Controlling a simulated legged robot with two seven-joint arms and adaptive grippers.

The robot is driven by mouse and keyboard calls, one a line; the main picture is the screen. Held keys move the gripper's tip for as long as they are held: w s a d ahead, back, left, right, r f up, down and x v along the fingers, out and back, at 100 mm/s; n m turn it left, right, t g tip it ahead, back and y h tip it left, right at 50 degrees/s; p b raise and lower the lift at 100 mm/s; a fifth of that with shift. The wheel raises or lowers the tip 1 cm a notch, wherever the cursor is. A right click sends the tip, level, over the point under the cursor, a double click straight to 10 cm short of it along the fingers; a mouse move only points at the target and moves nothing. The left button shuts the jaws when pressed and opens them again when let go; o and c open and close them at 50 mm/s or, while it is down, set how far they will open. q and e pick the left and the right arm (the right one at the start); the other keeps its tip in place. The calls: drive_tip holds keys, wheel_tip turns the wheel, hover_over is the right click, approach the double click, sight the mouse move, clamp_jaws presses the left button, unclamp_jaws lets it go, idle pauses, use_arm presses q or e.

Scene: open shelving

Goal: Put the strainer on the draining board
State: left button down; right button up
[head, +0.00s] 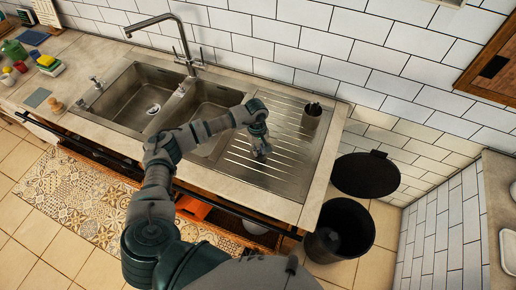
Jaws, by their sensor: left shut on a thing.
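The steel draining board (290,165), with its ridges, is at the right of the sink. My left gripper (261,150) points down over the left part of the draining board. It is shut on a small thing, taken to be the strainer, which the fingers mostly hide. I cannot tell whether that thing touches the board. No other strainer shows clearly. My right gripper is not in view.
Two sink basins (150,98) lie to the left, with a tall faucet (185,45) behind. A black bin (340,230) stands on the floor at right.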

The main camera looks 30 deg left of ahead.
use_arm(q)
drive_tip(key=shift+a+f, duration=0.15)
drive_tip(key=c, duration=1.3)
unclamp_jaws()
drive_tip(key=shift+a, duration=0.25)
drive_tip(key=shift+o, duration=1.1)
drive_tip(key=shift+a, duration=0.2)
drive_tip(key=shift+a+f, duration=0.1)
drive_tip(key=shift+d+r, duration=0.25)
drive_tip(key=shift+r, duration=0.1)
wheel_tip(320, 180, up, 12)
drive_tip(key=w+a+b, duration=0.1)
drive_tip(key=shift+f+b, duration=0.15)
drive_tip(key=shift+b, duration=0.2)
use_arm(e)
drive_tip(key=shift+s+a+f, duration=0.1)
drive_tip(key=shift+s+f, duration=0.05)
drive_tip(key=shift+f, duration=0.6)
use_arm(q)
drive_tip(key=shift+d, duration=0.1)
